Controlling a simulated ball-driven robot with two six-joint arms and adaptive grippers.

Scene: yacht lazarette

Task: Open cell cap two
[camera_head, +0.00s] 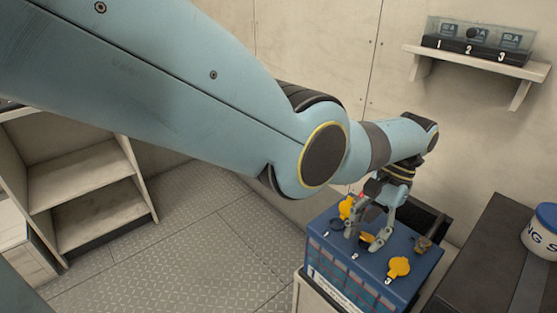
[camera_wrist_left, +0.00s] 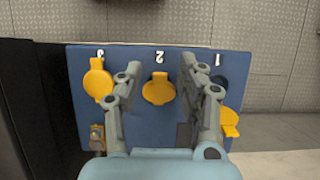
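The blue battery box (camera_head: 335,265) stands at lower right in the head view, with numbered cells on top. Cell cap two (camera_wrist_left: 158,90) is a yellow flap lying over its cell in the middle. My left gripper (camera_head: 365,241) points down at the box, fingers spread. In the left wrist view, its fingers (camera_wrist_left: 160,62) stand on either side of cap two, with gaps; whether they touch the box top is unclear. Cap three (camera_head: 398,267) lies flat. Cap one (camera_head: 346,207) is flipped up beside its dark open hole (camera_wrist_left: 219,83). My right gripper is not in view.
A brass-coloured terminal (camera_wrist_left: 97,138) sits at the box's corner. A dark bench (camera_head: 490,265) with a white tub (camera_head: 543,232) is at right. A wall shelf (camera_head: 475,60) holds a numbered fuse block (camera_head: 470,46).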

